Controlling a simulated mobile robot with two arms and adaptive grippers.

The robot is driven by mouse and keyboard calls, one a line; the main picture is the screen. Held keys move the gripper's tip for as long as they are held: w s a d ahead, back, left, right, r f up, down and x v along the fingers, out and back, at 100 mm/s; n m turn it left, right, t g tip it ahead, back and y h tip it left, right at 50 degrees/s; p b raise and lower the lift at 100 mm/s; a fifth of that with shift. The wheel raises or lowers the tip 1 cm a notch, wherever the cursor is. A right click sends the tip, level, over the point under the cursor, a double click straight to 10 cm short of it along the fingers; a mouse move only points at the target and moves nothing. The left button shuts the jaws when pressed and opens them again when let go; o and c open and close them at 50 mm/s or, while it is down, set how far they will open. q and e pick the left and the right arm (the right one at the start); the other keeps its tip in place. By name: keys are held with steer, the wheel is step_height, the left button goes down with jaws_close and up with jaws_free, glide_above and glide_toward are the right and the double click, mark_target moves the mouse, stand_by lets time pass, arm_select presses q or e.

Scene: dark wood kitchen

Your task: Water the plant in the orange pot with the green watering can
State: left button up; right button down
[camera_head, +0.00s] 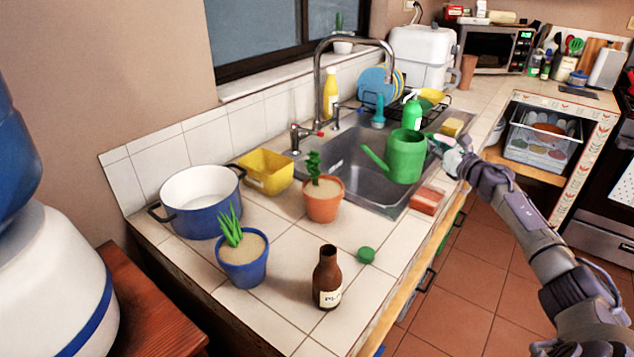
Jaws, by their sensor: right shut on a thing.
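The green watering can (406,157) is held up over the right part of the sink, its spout pointing left. My right gripper (440,146) is shut on its handle side; the fingers are small and partly hidden by the can. The can looks upright. The orange pot (323,203) with a green plant (314,166) stands on the tiled counter, left of the sink and apart from the can's spout. My left gripper is not in view.
A blue pot with a plant (242,263), a brown bottle (327,278), a green ball (366,255), a yellow container (265,173) and a large blue pan (201,202) stand around the orange pot. A tall faucet (318,85) rises behind the sink (352,169). A red sponge-like block (427,200) lies at the front edge.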

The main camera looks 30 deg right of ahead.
mark_target(423, 138)
steer(key=a+r+n+p, duration=0.4)
steer(key=shift+a+n+p, duration=0.1)
steer(key=shift+n+p, duration=0.2)
steer(key=shift+p, duration=0.05)
arm_select(q)
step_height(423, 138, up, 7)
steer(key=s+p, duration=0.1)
steer(key=p, duration=0.1)
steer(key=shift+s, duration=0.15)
arm_select(e)
steer(key=shift+a+r+n, duration=0.5)
steer(key=shift+a+r, duration=0.15)
steer(key=shift+r, duration=0.1)
arm_select(q)
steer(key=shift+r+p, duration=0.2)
steer(key=shift+p, duration=0.1)
arm_select(e)
steer(key=shift+a+r, duration=0.15)
steer(key=shift+r, duration=0.05)
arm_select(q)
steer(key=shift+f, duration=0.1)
